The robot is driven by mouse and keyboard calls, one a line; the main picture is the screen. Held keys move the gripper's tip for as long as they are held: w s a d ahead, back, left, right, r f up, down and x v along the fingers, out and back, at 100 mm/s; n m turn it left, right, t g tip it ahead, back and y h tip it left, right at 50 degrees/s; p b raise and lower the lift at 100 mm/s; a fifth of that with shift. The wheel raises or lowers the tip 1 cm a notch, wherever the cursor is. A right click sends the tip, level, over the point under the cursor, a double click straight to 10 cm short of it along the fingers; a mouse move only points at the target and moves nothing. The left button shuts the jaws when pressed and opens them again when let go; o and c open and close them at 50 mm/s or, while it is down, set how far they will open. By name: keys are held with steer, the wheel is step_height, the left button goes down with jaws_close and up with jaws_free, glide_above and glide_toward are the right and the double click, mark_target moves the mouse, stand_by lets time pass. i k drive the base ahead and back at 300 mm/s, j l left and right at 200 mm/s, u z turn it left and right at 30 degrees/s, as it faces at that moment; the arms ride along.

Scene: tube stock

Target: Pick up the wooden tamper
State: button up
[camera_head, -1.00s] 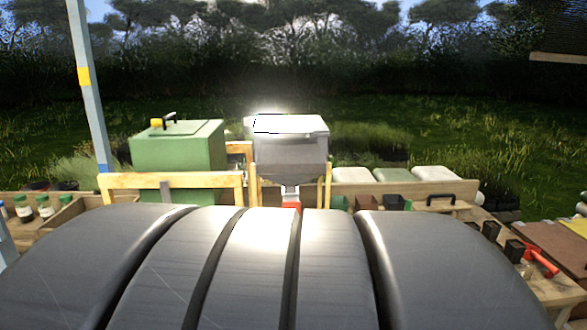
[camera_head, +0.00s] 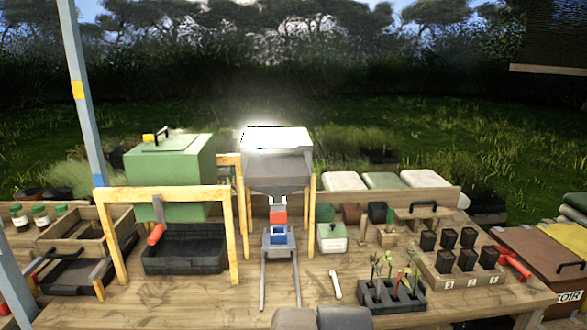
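A small wooden piece with a thin upright handle and a wider base (camera_head: 362,236) stands on the bench right of centre, just right of a small pale box with a green top. It looks like the wooden tamper, but it is too small to be sure. Another small wooden block (camera_head: 387,239) stands just right of it. My gripper is not in view; only dark grey rounded parts, apparently of my arm, show at the bottom edge, apart from the wooden piece.
A grey hopper (camera_head: 278,170) with metal rails stands mid-bench. A green bin (camera_head: 170,170), wooden frame and black tray (camera_head: 184,262) are left. A seedling tray (camera_head: 391,298) and black pots in a wooden rack (camera_head: 462,280) are right. The front bench has bare patches.

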mark_target(362, 242)
steer(key=k+l, duration=0.3)
steer(key=i+l+u, duration=0.15)
steer(key=i+l, duration=0.2)
steer(key=i+l+u, duration=0.2)
steer(key=i+l, duration=0.15)
steer(key=i+l+u, duration=0.15)
steer(key=i+l, duration=0.2)
steer(key=l, duration=0.25)
steer(key=i+l+u, duration=0.15)
steer(key=i+l, duration=0.15)
steer(key=l, duration=0.2)
